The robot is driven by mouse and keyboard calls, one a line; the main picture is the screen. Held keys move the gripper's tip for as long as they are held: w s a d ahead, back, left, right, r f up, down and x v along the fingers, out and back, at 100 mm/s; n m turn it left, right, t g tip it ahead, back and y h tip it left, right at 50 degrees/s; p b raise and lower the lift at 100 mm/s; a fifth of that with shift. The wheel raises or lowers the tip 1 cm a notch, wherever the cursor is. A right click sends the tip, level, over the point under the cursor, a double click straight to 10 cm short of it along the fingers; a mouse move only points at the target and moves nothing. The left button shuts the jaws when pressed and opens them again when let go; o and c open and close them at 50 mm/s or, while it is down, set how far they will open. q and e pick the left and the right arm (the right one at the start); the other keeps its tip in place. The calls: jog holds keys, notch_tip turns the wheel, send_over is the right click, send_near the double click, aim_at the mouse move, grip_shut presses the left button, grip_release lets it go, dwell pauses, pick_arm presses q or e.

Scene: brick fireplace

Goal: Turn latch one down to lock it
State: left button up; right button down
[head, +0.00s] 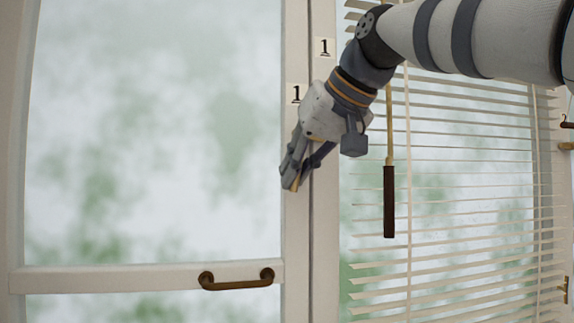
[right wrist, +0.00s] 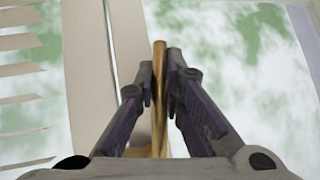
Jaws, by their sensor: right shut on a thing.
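Latch one is a brass bar (right wrist: 160,100) between the fingers of my right gripper (right wrist: 160,78) in the right wrist view. The fingers are shut on it, one on each side, and its rounded end sticks out past the fingertips. In the head view, my right gripper (head: 296,178) reaches in from the upper right, in front of the white window frame, just below the two "1" labels (head: 296,94). There the gripper hides most of the latch, so its angle is hard to tell. My left gripper is not in view.
A blind (head: 460,200) with a hanging dark-handled wand (head: 390,200) is close to the right of my gripper. A bronze pull handle (head: 238,281) is on the lower rail at left. More brass fittings (head: 567,125) show at the right edge. The left pane's front is clear.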

jog(key=shift+w+d+n+h, duration=0.15)
jog(key=shift+d+n+h, duration=0.25)
jog(key=shift+d+h, duration=0.3)
jog(key=shift+h, duration=0.3)
jog(key=c, duration=1.7)
grip_release()
jog(key=shift+o, duration=0.2)
jog(key=v, duration=1.2)
jog(key=shift+f, duration=0.15)
